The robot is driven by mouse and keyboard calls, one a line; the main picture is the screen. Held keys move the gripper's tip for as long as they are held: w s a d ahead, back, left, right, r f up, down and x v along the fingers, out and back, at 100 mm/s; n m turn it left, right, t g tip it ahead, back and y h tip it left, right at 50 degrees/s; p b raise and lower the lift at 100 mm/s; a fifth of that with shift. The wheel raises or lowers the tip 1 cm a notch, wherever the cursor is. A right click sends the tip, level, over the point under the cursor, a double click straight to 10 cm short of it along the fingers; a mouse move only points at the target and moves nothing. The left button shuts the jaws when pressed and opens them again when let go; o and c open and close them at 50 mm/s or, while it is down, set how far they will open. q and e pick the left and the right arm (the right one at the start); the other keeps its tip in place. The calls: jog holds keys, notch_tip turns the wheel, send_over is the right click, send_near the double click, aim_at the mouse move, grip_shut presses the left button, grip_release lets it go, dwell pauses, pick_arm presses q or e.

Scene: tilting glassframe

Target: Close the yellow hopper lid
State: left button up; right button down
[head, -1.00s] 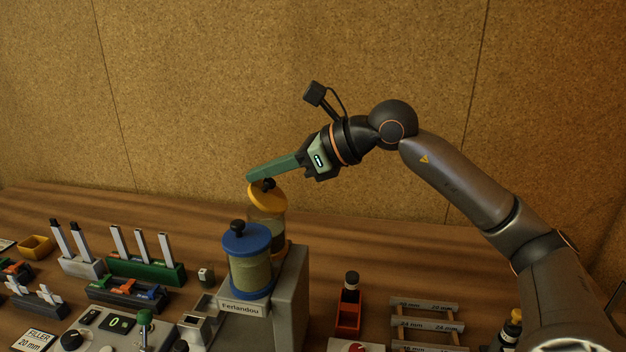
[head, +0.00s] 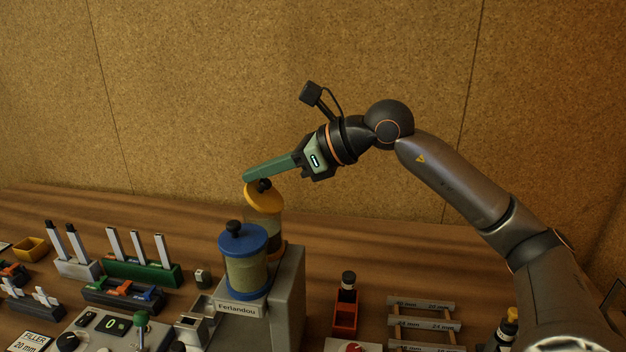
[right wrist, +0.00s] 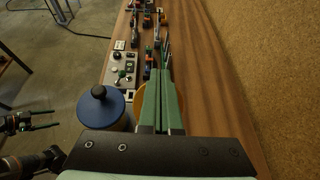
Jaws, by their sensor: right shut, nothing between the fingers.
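The yellow hopper lid (head: 264,198), a round disc with a black knob (head: 264,185), is on top of the rear clear hopper (head: 265,225). In the right wrist view the lid (right wrist: 148,105) shows partly beneath the fingers. My left gripper (right wrist: 55,118) shows at the left of that view, with its green fingers apart.
A blue-lidded hopper (head: 243,238) stands just in front, on the same grey housing (head: 290,290). Racks, a control panel (head: 112,325) and small bins lie to the left. A red bin (head: 346,318) and a slatted rack (head: 424,325) are to the right. The table behind is clear.

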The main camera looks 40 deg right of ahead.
jog(key=shift+r, duration=0.1)
jog(key=shift+r+p, duration=0.75)
jog(key=shift+r, duration=0.05)
jog(key=shift+s+d+r+p, duration=0.15)
jog(key=shift+r+p, duration=0.15)
jog(key=shift+r, duration=0.15)
pick_arm(q)
notch_tip(320, 180, up, 4)
jog(key=s+p, duration=0.1)
jog(key=p, duration=0.1)
pick_arm(e)
jog(key=s+d+r, duration=0.4)
jog(key=s+r, duration=0.3)
jog(key=r, duration=0.3)
jog(key=m+g+h+b, duration=0.35)
jog(key=m+b, duration=0.55)
jog(key=m, duration=0.9)
send_near(267, 182)
jog(key=shift+g, duration=0.45)
jog(key=x, duration=0.5)
jog(key=shift+w, duration=0.4)
pick_arm(q)
notch_tip(267, 182, down, 9)
jog(key=shift+d, duration=0.15)
pick_arm(e)
jog(key=shift+w+a+f, duration=0.25)
jog(key=shift+w+f, duration=0.1)
jog(key=shift+f, duration=0.2)
